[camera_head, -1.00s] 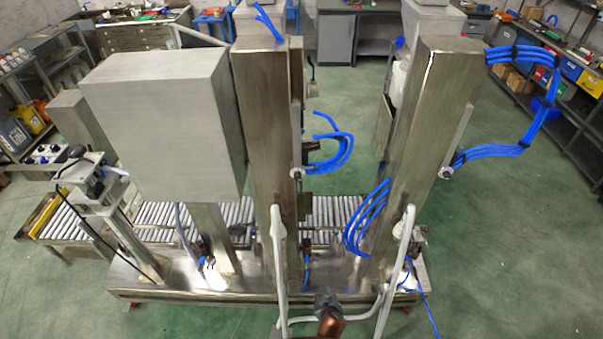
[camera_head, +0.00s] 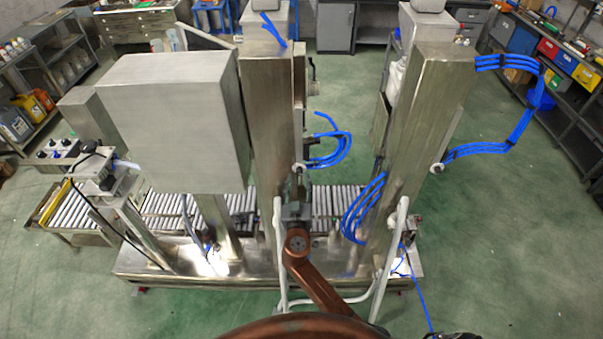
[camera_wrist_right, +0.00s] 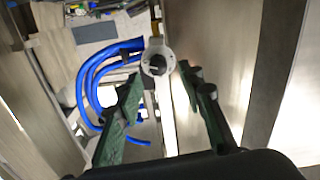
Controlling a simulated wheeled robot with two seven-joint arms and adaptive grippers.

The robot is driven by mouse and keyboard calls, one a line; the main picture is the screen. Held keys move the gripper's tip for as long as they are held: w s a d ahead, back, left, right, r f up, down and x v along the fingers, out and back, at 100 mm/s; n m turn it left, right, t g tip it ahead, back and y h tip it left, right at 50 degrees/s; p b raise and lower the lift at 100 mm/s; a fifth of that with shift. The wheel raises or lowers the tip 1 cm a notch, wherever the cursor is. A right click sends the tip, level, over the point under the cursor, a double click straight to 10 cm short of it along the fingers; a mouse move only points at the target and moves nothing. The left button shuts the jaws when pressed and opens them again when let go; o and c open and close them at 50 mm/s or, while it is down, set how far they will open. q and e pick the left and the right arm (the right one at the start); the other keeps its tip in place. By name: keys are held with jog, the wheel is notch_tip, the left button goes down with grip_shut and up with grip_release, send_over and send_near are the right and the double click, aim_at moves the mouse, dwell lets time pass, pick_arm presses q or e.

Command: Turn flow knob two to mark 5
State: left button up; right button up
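A round pale fitting with a dark centre (camera_wrist_right: 158,62) sits on the side of the middle steel column; it also shows in the head view (camera_head: 300,167). It looks like a flow knob, but I can read no number, marks or setting on it. My right gripper (camera_head: 299,192) is in front of the middle column, just below this fitting. In the right wrist view its two green-black fingers (camera_wrist_right: 160,85) are apart, with the fitting ahead of and between their tips. I cannot tell whether they touch it. My left gripper is not in view.
A similar round fitting (camera_head: 437,168) is on the right column. Blue hoses (camera_wrist_right: 98,82) hang close beside the right gripper's fingers. White bent rails (camera_head: 390,262) stand at the front. A small box with several black knobs (camera_head: 57,150) is at the left. A roller conveyor (camera_head: 335,203) runs behind.

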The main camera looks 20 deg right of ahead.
aim_at(299, 173)
jog(key=shift+x, duration=1.25)
jog(key=shift+w+d+f+p, duration=0.25)
jog(key=shift+w+d+p, duration=0.05)
jog(key=shift+w+d, duration=0.25)
jog(key=shift+s+a+r, duration=0.15)
jog(key=shift+s+a, duration=0.05)
jog(key=shift+a, duration=0.2)
jog(key=c, duration=0.5)
jog(key=shift+d, duration=0.1)
grip_shut()
